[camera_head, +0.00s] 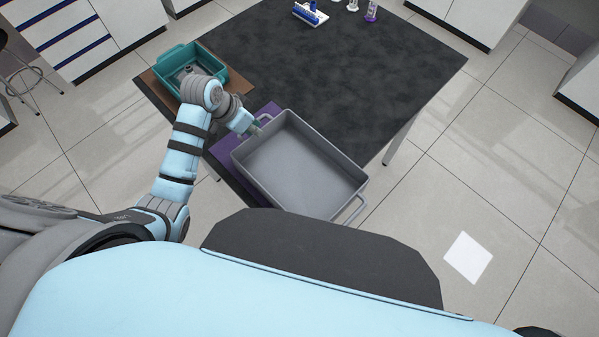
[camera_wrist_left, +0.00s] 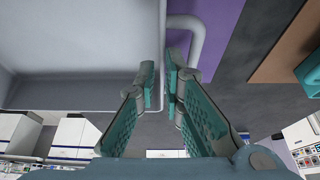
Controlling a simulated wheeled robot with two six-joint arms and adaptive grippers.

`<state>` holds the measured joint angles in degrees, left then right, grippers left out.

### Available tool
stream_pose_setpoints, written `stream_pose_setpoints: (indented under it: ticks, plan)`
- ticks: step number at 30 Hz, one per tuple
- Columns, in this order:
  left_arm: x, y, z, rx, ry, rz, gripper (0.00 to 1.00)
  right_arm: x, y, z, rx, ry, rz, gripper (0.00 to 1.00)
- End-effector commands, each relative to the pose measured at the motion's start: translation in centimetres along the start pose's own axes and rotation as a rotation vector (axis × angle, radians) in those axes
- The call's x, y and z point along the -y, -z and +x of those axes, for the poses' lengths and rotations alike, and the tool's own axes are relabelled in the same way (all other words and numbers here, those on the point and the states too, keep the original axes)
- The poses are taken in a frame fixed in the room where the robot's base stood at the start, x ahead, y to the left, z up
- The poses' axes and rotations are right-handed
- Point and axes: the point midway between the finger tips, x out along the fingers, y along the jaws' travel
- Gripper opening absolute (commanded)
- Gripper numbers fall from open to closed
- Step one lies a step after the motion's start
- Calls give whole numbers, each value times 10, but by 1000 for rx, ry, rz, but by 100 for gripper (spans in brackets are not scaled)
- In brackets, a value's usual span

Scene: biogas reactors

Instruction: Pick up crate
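The grey, open, empty crate (camera_head: 298,165) is at the table's near edge, and its lower right end reaches past the edge over the floor. It has a handle at each end. My left gripper (camera_head: 257,130) is at its upper left end, by the handle. In the left wrist view, the teal fingers (camera_wrist_left: 160,85) stand on either side of the crate's rim and look closed on it. The crate (camera_wrist_left: 75,45) fills the upper left there, with its handle (camera_wrist_left: 188,25) beside the right finger. My right gripper is not in view.
A purple mat (camera_head: 225,152) shows beside the crate. A teal tray (camera_head: 181,60) sits on a brown mat (camera_head: 239,84) at the table's left. The black table (camera_head: 350,80) is clear in the middle. A blue-and-white rack (camera_head: 310,14) and small bottles stand at the far edge.

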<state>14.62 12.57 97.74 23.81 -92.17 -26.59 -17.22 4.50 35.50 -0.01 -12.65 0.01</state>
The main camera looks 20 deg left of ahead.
Motion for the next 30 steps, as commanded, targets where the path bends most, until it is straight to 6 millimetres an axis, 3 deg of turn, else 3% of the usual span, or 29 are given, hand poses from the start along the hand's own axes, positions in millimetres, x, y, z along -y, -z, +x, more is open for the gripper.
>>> stream_pose_setpoints:
  ticks: [9, 15, 17, 30]
  plan:
    - [1, -2, 51, 2, -2, -1, 9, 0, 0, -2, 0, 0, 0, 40]
    - [2, -3, 53, 0, 1, -1, 9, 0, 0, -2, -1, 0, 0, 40]
    - [2, -3, 53, 0, 1, -1, 0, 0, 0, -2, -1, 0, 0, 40]
    - [2, -2, 52, -1, 0, -1, 0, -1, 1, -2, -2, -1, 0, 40]
